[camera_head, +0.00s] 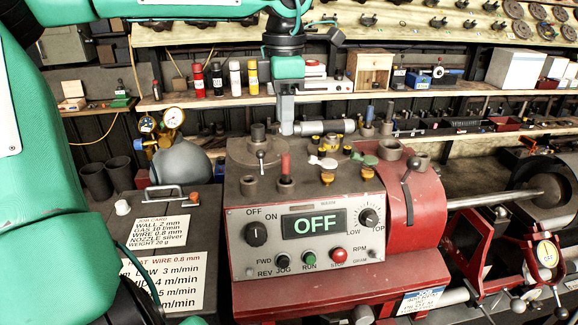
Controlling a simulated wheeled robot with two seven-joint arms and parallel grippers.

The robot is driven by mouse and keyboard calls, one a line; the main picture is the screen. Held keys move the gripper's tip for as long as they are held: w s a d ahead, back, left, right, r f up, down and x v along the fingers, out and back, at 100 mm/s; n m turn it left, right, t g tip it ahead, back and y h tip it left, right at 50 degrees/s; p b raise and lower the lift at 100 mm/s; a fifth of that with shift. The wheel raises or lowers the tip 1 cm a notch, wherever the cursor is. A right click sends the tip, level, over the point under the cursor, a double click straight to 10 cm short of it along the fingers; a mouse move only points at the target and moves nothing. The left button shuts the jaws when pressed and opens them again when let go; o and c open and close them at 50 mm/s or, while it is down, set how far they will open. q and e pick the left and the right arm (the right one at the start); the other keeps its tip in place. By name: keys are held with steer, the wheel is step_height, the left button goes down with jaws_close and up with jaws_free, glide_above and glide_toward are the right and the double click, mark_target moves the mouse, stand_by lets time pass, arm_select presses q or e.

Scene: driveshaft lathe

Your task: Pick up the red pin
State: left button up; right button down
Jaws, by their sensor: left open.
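The red pin (285,165) stands upright in a dark round holder on top of the grey lathe headstock (240,200). My left gripper (287,127) hangs down from above, over the back of the headstock top. It appears just above the red pin in the picture, apart from it, with nothing seen between its fingers. It is seen edge-on, so its gap and its depth to the pin are hard to judge. My right gripper is not in view.
Grey and dark cylinders, small yellow-capped parts (327,178) and a green part (364,158) crowd the headstock top around the pin. A metal cylinder (328,126) lies close behind my gripper. Shelves (200,102) stand behind.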

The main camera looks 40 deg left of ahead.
mark_target(286, 154)
arm_select(q)
steer(key=f, duration=0.3)
steer(key=shift+w, duration=0.2)
steer(key=shift+f+p, duration=0.65)
steer(key=shift+f, duration=0.15)
step_height(286, 154, down, 4)
steer(key=shift+a+f+p, duration=0.15)
steer(key=shift+p, duration=0.85)
steer(key=shift+f, duration=0.15)
steer(key=shift+c, duration=1.4)
jaws_close()
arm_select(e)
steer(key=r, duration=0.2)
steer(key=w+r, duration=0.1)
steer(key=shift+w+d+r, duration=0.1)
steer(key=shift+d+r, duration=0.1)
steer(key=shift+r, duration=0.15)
